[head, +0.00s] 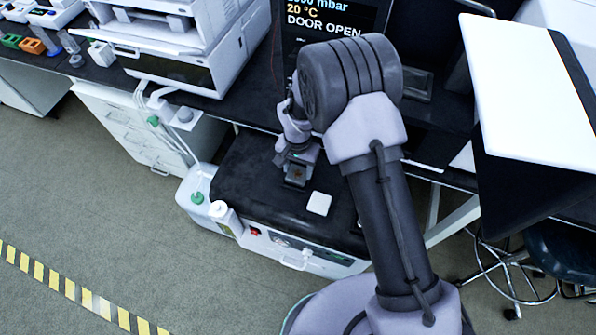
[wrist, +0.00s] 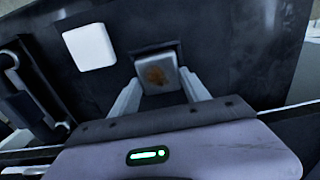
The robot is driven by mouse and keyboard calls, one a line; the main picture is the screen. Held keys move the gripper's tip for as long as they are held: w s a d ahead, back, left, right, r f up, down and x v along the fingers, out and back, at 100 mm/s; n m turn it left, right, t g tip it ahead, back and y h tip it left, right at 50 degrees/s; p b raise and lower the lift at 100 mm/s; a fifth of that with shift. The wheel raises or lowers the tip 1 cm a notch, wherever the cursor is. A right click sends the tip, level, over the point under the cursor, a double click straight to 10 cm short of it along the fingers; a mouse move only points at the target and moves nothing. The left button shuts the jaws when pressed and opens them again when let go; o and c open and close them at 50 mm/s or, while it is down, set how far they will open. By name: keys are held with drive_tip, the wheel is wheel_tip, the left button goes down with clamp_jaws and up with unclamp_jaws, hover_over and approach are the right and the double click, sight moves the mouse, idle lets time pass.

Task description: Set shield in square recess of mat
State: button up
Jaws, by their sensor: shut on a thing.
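My gripper (head: 297,172) is over the black mat (head: 255,195) on top of a low cabinet. In the wrist view, my gripper (wrist: 161,92) has its two pale fingers shut on a small grey, square-faced piece with a rust-brown patch, which I take as the shield (wrist: 158,74). A dark square edge, seemingly the recess (wrist: 153,49), shows just behind the shield. I cannot tell whether the shield is inside the recess or above it. The mat (wrist: 215,45) fills most of the wrist view. The fingers hide the shield's sides.
A flat white square (head: 319,203) lies on the mat to the right of my gripper; it also shows in the wrist view (wrist: 89,46). A white jug (head: 200,198) stands left of the cabinet. A bench with instruments (head: 185,60) runs behind. A display (head: 330,20) reads DOOR OPEN.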

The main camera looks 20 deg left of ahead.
sight(298, 171)
drive_tip(key=shift+f, duration=0.4)
drive_tip(key=shift+f, duration=0.15)
drive_tip(key=o, duration=1.6)
wheel_tip(298, 171, up, 12)
drive_tip(key=p, duration=0.4)
drive_tip(key=shift+r+p, duration=0.2)
drive_tip(key=shift+p, duration=0.1)
